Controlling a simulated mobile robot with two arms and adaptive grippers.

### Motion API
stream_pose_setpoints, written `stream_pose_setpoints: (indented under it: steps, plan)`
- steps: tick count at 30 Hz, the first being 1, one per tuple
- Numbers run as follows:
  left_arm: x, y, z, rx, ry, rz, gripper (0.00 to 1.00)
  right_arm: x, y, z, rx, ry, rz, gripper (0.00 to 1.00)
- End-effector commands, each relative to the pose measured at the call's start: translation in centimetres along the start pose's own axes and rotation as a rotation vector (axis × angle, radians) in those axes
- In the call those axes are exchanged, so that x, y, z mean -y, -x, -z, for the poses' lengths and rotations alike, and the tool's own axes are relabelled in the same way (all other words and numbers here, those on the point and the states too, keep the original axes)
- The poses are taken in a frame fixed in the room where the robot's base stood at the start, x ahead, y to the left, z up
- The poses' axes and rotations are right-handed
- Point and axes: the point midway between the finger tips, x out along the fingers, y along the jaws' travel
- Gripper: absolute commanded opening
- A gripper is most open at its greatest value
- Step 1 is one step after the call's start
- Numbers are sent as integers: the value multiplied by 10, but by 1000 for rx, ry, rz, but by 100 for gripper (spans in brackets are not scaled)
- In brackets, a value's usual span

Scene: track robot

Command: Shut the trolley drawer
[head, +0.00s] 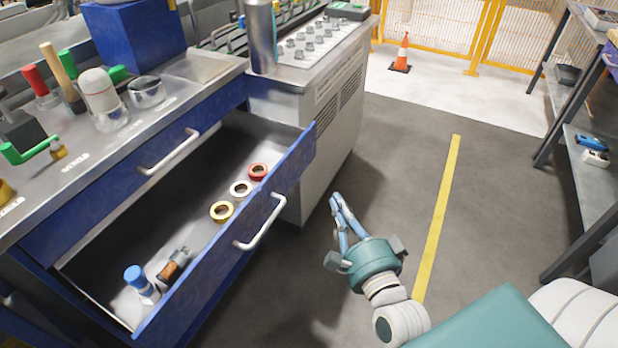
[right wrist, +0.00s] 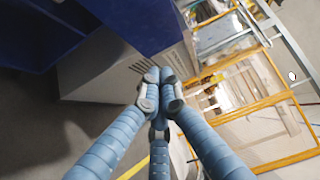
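The trolley drawer (head: 222,262) is pulled well out from the blue trolley (head: 110,150). Its blue front has a silver bar handle (head: 262,224). Inside lie red, white and yellow tape rolls, a blue-capped bottle and a small orange-and-dark tool. My right gripper (head: 337,204) is to the right of the drawer front, apart from the handle, with nothing held. In the right wrist view its fingertips (right wrist: 161,82) come together, with blue panels beyond at the upper left. My left gripper is not in view.
A grey machine cabinet (head: 335,130) stands just behind the drawer's right end. Tools and jars stand on the trolley top. A shelf rack (head: 590,170) is at the right. An orange cone (head: 402,54) stands far back. Grey floor with a yellow line (head: 440,205) is clear between.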

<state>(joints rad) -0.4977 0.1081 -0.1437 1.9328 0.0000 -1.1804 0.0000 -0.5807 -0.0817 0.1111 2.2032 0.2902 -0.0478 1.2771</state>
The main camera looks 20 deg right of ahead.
Motion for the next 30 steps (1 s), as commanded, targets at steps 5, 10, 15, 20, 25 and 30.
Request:
stream_pose_setpoints:
  steps: [5, 10, 15, 20, 25, 30]
  plan:
    - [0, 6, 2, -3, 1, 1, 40, 2, -25, 0, -1, -1, 5, 0]
    - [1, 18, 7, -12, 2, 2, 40, 1, -62, -1, 1, 1, 5, 0]
    - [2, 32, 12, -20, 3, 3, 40, 1, -97, 0, 0, 3, 3, 0]
    - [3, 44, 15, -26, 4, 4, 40, 0, -114, -18, 1, -1, 0, 0]
    - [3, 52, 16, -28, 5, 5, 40, 0, -123, -27, 0, 2, -1, 0]
    - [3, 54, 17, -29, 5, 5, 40, 0, -125, -29, 1, 3, -1, 0]
